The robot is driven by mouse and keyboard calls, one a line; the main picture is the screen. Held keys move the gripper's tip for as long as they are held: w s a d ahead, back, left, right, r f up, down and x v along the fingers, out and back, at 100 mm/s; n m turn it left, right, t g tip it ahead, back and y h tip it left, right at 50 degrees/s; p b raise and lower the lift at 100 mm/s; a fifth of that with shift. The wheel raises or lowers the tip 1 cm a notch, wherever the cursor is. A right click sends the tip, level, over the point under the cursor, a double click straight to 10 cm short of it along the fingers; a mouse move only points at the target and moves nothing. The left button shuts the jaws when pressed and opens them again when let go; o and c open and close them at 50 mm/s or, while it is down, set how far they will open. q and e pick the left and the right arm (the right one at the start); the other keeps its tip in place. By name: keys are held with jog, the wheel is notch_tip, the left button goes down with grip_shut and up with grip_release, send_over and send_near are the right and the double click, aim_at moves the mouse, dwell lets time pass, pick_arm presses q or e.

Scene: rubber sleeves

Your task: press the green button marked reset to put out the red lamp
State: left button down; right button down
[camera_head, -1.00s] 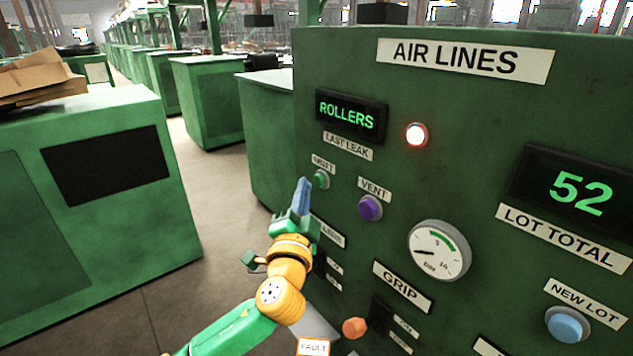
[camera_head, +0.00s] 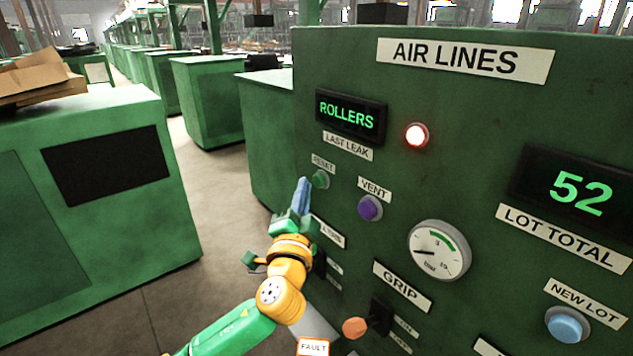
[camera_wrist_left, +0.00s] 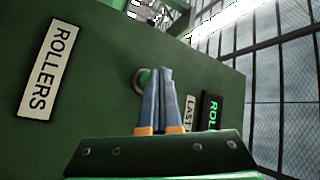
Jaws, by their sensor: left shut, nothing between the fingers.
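The green reset button (camera_head: 320,179) sits on the green panel (camera_head: 450,130) under a small RESET label. The lamp (camera_head: 416,136) above and to the right of it glows red. My left gripper (camera_head: 304,181) is shut and empty, its blue fingertips just left of the button in the head view. In the left wrist view the shut fingers (camera_wrist_left: 160,75) point at the panel and cover most of the button (camera_wrist_left: 141,80), whose left edge shows. I cannot tell whether the tips touch it. My right gripper is not in view.
A purple VENT button (camera_head: 370,208), a gauge (camera_head: 439,250), a GRIP switch (camera_head: 380,315), an orange knob (camera_head: 355,327) and a blue NEW LOT button (camera_head: 567,324) are on the same panel. A green cabinet (camera_head: 95,200) stands at left, with open floor between.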

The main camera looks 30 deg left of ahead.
pick_arm(q)
jog(key=shift+w, duration=0.1)
jog(key=shift+w+d, duration=0.15)
jog(key=shift+w, duration=0.15)
jog(key=shift+w+d, duration=0.15)
jog(key=shift+w, duration=0.15)
dwell(0.5)
dwell(0.4)
jog(key=shift+s+a, duration=0.3)
jog(key=shift+s, duration=0.4)
jog(key=shift+s+a, duration=0.3)
jog(key=shift+s, duration=0.45)
jog(key=shift+s+a, duration=0.35)
jog(key=shift+s, duration=0.45)
jog(key=shift+s+a, duration=0.3)
jog(key=shift+s, duration=0.45)
